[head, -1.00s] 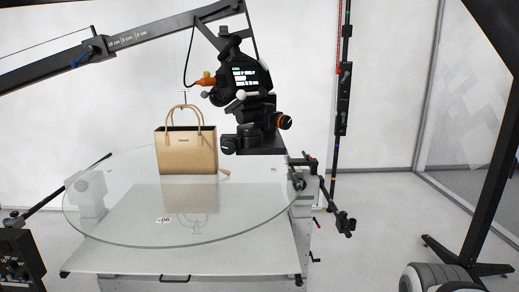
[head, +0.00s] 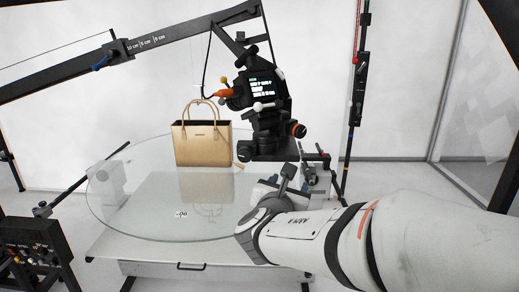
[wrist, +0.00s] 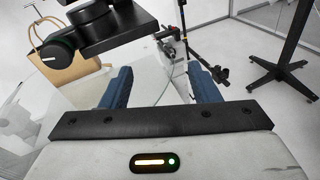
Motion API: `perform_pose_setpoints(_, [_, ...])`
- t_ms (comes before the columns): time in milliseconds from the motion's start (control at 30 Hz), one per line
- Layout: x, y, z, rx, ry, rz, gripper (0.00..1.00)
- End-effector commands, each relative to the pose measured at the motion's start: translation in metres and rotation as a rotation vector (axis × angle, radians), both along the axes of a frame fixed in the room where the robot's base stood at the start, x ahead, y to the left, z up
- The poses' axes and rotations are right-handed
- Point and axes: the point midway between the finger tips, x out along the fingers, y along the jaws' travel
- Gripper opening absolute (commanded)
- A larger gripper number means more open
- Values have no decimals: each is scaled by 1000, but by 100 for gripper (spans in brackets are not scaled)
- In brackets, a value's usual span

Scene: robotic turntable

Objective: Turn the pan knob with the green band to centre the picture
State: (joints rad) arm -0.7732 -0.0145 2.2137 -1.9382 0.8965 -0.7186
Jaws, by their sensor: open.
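The camera head (head: 265,105) hangs from the boom above the glass turntable. A black knob (head: 244,154) sits at its lower left, and a knob with an orange ring (head: 299,130) at its right. In the wrist view a round black knob (wrist: 57,48) shows at upper left with a thin greenish mark; in the head view its band is too small to make out. My gripper (wrist: 160,84) is open and empty, its two blue fingers apart. In the head view my gripper (head: 288,190) is below the camera head, apart from the knobs and partly hidden by my arm.
A tan handbag (head: 203,150) stands on the glass turntable (head: 130,215), left of the camera head. The black boom (head: 60,75) crosses the upper left. A black stand pole (head: 357,90) rises behind. A control box (head: 35,250) is at lower left. Floor at right is open.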

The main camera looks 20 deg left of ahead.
Motion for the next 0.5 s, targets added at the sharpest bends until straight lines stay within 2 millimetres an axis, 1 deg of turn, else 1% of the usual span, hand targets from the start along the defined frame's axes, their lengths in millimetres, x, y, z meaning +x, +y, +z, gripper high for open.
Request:
perform_pose_setpoints(33, [-3,30,11,-79,-36,86,55])
perform_pose_setpoints(100, [-8,60,19,-168,-86,177,55])
perform_pose_setpoints(200, [-14,89,26,-250,-137,263,55])
perform_pose_setpoints(300, [-16,103,29,-291,-163,302,55])
perform_pose_setpoints(367, [-12,107,29,-299,-167,309,55])
perform_pose_setpoints(500, [7,111,30,-300,-166,308,55])
